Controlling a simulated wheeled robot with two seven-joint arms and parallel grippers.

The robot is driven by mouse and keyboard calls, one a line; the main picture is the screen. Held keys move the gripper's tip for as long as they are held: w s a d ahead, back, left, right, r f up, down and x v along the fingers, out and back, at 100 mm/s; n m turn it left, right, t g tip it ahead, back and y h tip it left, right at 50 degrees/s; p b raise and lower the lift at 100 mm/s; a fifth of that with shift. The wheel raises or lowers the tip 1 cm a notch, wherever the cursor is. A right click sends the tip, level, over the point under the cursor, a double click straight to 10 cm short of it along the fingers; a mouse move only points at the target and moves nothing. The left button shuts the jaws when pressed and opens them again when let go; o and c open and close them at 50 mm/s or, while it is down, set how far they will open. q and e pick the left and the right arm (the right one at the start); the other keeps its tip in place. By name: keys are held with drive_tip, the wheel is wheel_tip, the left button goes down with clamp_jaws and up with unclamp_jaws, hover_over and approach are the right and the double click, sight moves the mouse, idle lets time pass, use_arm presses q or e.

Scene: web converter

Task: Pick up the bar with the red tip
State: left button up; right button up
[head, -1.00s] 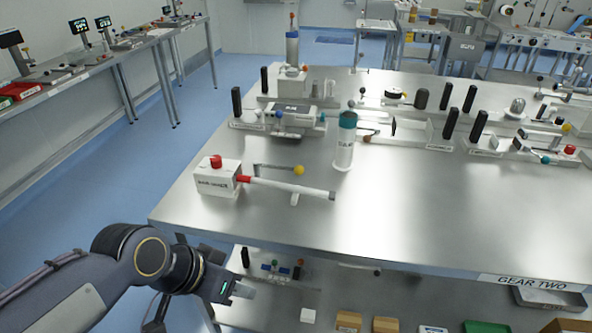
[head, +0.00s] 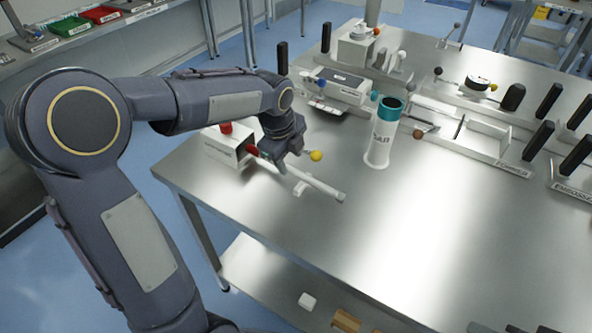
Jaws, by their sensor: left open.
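The bar (head: 322,187) is a slim white rod on the steel table (head: 400,230). Its red tip (head: 252,150) is at its left end, next to the white box with a red knob (head: 226,148). A small white support is under its middle. My left gripper (head: 283,160) reaches down from above over the bar's left half, just right of the red tip. It is open, and part of the bar is hidden behind it. I cannot tell whether the fingers are around the bar or only above it. My right gripper is out of view.
A yellow ball knob (head: 316,155) is close to the right of my left gripper. A white canister with a teal top (head: 381,140) stands further right. Fixtures with black upright handles fill the back.

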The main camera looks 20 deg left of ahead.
sight(292, 170)
use_arm(q)
drive_tip(key=x, duration=0.5)
drive_tip(key=shift+w+a+f, duration=0.1)
clamp_jaws()
